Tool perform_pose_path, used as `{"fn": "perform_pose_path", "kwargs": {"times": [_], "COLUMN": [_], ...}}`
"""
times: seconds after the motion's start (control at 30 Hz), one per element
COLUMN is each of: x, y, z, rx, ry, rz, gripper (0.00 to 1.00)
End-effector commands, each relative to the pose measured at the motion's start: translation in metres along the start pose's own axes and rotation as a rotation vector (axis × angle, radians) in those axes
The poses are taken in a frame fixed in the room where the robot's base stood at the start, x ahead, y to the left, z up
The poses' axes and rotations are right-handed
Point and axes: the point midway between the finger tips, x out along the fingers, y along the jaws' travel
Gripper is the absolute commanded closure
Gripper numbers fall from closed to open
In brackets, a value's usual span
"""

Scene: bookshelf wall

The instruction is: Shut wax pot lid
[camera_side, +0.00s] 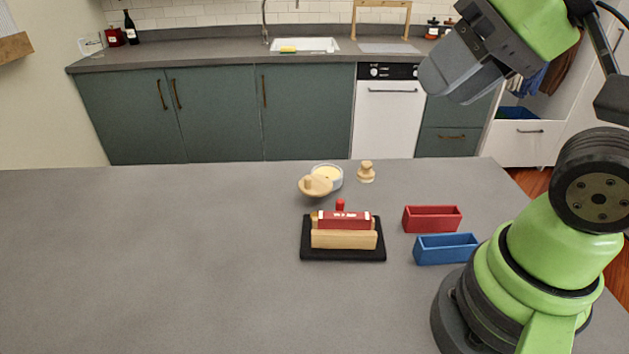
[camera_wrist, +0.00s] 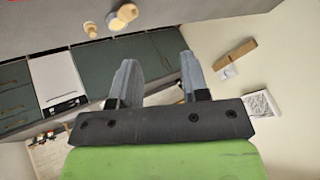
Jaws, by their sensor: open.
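The wax pot (camera_side: 332,174) is a small clear round pot with pale yellow wax, near the far edge of the grey table. Its wooden lid (camera_side: 315,186), a round disc with a knob, is at the pot's front left and overlaps it in the picture; I cannot tell if they touch. The wax surface shows uncovered. In the wrist view the lid (camera_wrist: 128,12) and the pot (camera_wrist: 114,22) are small at the top edge. My gripper (camera_side: 440,84) is high above the table, right of the pot. Its fingers (camera_wrist: 158,75) are apart and empty.
A small wooden knobbed piece (camera_side: 366,172) stands right of the pot. In front is a black tray (camera_side: 310,255) with a red-and-wood block. A red box (camera_side: 432,220) and a blue box (camera_side: 446,250) are at right. The table's left side is clear.

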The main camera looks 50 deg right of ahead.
Motion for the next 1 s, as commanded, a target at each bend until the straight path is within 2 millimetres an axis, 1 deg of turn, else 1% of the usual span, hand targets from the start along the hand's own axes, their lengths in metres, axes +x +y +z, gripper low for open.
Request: {"fn": "perform_pose_path", "kwargs": {"times": [0.07,0.17,0.27,0.3,0.37,0.47,0.5,0.57,0.6,0.67,0.7,0.77,0.8,0.9,1.0], "x": [0.002,0.009,0.024,0.032,0.046,0.074,0.087,0.108,0.123,0.146,0.162,0.186,0.201,0.234,0.257], "y": [-0.002,-0.005,-0.009,-0.01,-0.01,-0.008,-0.006,-0.002,0.001,0.007,0.012,0.019,0.025,0.039,0.049], "z": [-0.007,-0.025,-0.051,-0.062,-0.078,-0.101,-0.109,-0.12,-0.126,-0.133,-0.136,-0.14,-0.141,-0.139,-0.136], "rx": [-0.033,-0.131,-0.285,-0.354,-0.457,-0.625,-0.691,-0.792,-0.857,-0.957,-1.022,-1.114,-1.173,-1.298,-1.387], "ry": [-0.015,-0.055,-0.119,-0.147,-0.192,-0.271,-0.304,-0.354,-0.389,-0.44,-0.476,-0.526,-0.557,-0.625,-0.672], "rz": [0.011,0.036,0.065,0.074,0.085,0.093,0.091,0.086,0.079,0.065,0.053,0.03,0.014,-0.029,-0.066], "gripper": [0.58,0.58,0.58,0.58,0.58,0.58,0.58,0.58,0.58,0.58,0.58,0.58,0.58,0.58,0.58]}}
